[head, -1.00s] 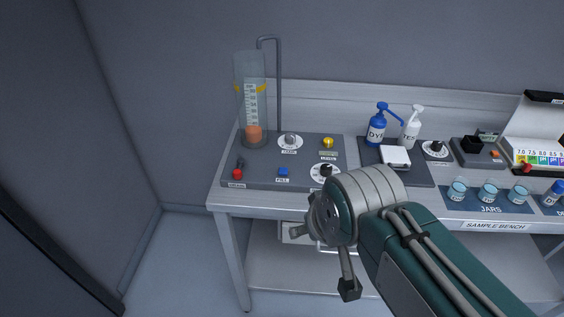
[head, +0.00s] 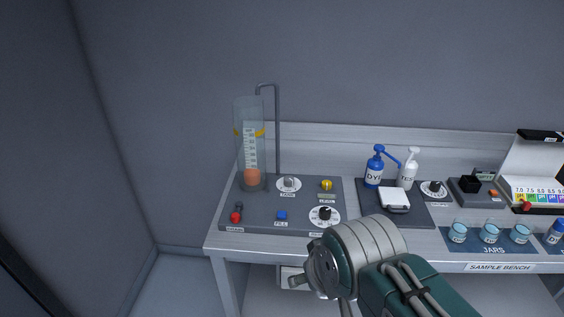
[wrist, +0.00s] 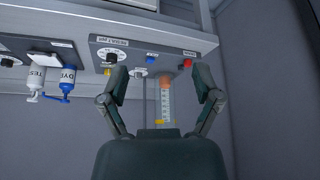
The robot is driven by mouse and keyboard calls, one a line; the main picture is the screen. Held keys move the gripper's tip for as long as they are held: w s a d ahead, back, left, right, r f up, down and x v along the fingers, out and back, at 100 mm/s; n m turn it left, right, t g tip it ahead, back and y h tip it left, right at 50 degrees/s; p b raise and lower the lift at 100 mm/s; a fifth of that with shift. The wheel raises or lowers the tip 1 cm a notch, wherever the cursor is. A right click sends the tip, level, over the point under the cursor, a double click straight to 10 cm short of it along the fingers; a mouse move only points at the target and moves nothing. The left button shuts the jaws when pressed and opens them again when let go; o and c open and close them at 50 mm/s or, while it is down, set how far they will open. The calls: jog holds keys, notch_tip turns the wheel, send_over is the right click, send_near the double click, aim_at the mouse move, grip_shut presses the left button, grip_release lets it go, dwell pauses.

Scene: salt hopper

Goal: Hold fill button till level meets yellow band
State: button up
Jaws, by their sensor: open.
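The clear cylinder (head: 249,150) stands upright at the back left of the grey control panel (head: 262,216). It has a white scale, and an orange mass (head: 252,177) sits low in it. The yellow band (head: 262,133) is well above the orange. The blue fill button (head: 282,215) is at the panel's front, right of a red button (head: 236,217). My gripper (wrist: 163,98) is open and empty in the wrist view, where the image is upside down; the blue button (wrist: 151,60) shows beyond the fingers, apart from them. In the head view my wrist is in front of the bench, right of the button.
A black-and-white dial (head: 325,214), a yellow knob (head: 327,184) and a grey knob (head: 289,183) share the panel. A blue bottle (head: 374,170), white bottle (head: 408,170) and several jars (head: 490,233) stand to the right. Floor left of the bench is clear.

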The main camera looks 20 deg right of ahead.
grip_shut()
dwell(1.1)
